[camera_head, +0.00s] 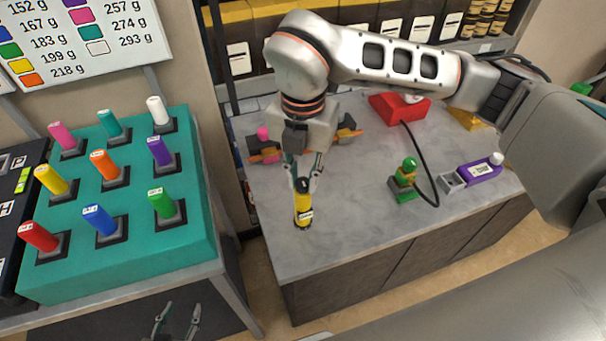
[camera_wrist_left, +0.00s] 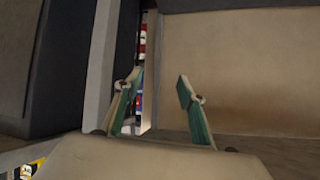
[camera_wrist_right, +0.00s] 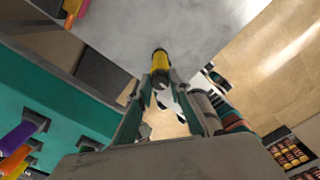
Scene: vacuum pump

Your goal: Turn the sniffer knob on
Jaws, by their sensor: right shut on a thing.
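A small yellow and black cylinder with a white label (camera_head: 303,212) is at the front left of the grey counter. My right gripper (camera_head: 304,176) reaches down from above and is shut on its dark upper part. In the right wrist view, the yellow cylinder (camera_wrist_right: 160,57) sits between the fingertips (camera_wrist_right: 160,80). I cannot tell which part is the sniffer knob. My left gripper (camera_head: 177,318) is low in front of the teal table, its fingers apart and empty. The left wrist view shows the same open fingers (camera_wrist_left: 160,85).
The grey counter (camera_head: 350,215) also holds a green figure-like piece (camera_head: 404,183), a purple labelled device (camera_head: 480,171) and a red box (camera_head: 390,107) with a black cable. My right arm covers part of the counter's back. Several coloured labelled blocks stand on the teal table (camera_head: 120,262).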

